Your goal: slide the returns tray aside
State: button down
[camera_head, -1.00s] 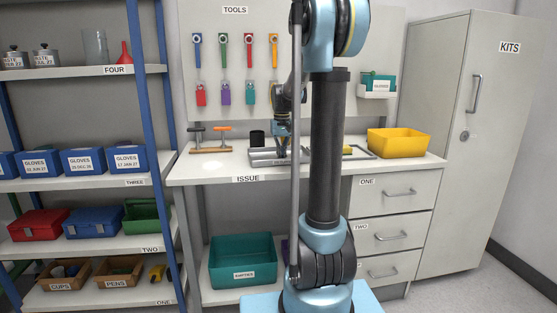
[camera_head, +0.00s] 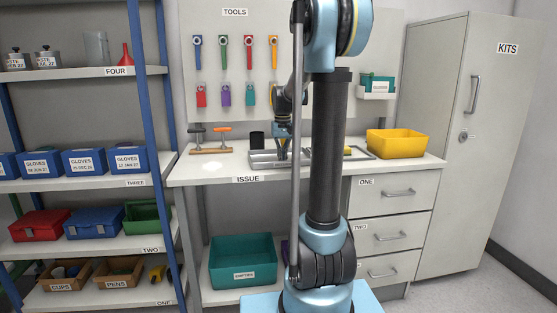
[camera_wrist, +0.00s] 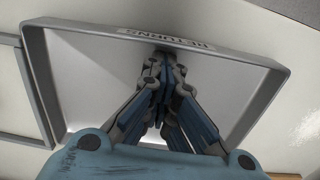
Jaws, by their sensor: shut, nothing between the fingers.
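The returns tray (camera_head: 262,160) is a shallow grey tray on the bench top, partly hidden behind my arm in the head view. In the wrist view the tray (camera_wrist: 280,92) shows a pale floor, raised rims and an upside-down RETURNS label on one wall. My gripper (camera_wrist: 166,62) is shut and empty. Its fingertips are over or inside the tray, close to the labelled wall; I cannot tell whether they touch it. In the head view my gripper (camera_head: 283,156) points down at the tray.
A wooden rack with stamp-like tools (camera_head: 210,150) and a dark cup (camera_head: 257,138) stand left of and behind the tray. A grey-framed holder (camera_head: 366,153) and a yellow bin (camera_head: 397,143) lie to the right.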

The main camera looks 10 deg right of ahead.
jog(key=shift+w+r, duration=0.1)
jog(key=shift+w, duration=0.75)
notch_tip(320, 180, up, 8)
jog(key=shift+r, duration=0.2)
jog(key=shift+s, duration=0.2)
jog(key=shift+t, duration=0.3)
jog(key=s, duration=0.3)
jog(key=s+f, duration=0.1)
jog(key=s, duration=0.2)
jog(key=s+f, duration=0.1)
jog(key=s, duration=0.2)
jog(key=shift+s, duration=0.15)
jog(key=s+f, duration=0.9)
jog(key=s, duration=0.3)
jog(key=s+f+t, duration=0.1)
jog(key=s+f, duration=0.9)
jog(key=s, duration=0.2)
jog(key=shift+s+f+t, duration=0.2)
jog(key=shift+s+t, duration=0.1)
jog(key=shift+s, duration=0.05)
